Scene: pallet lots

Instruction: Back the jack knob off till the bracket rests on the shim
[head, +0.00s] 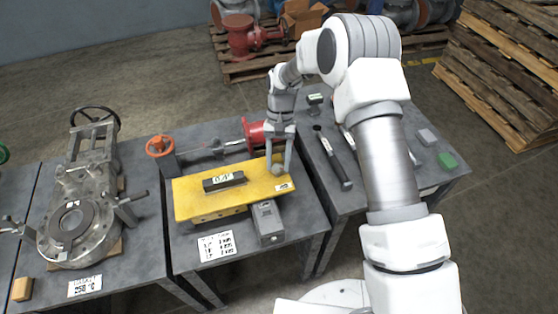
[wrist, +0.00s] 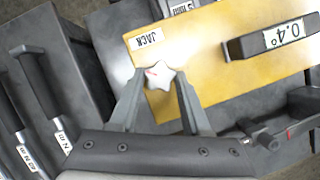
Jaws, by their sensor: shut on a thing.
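The yellow bracket plate (head: 195,203) lies on the middle table, and it fills the upper right of the wrist view (wrist: 205,75). A dark level (head: 224,183) reading 0.4° sits on it. The pale star-shaped jack knob (wrist: 159,75) is at the plate's end, beside a "JACK" label (wrist: 147,40). My gripper (wrist: 160,79) is shut on the knob, one finger on each side. In the head view my gripper (head: 279,166) comes down at the plate's right end. I cannot make out the shim or any gap under the bracket.
A grey box-shaped tool (head: 267,222) and a printed card (head: 217,246) are at the table's front. A red flange (head: 257,133) and an orange handwheel (head: 160,146) stand behind the plate. Dark-handled tools (head: 333,160) lie on the right table. A large valve (head: 85,205) fills the left table.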

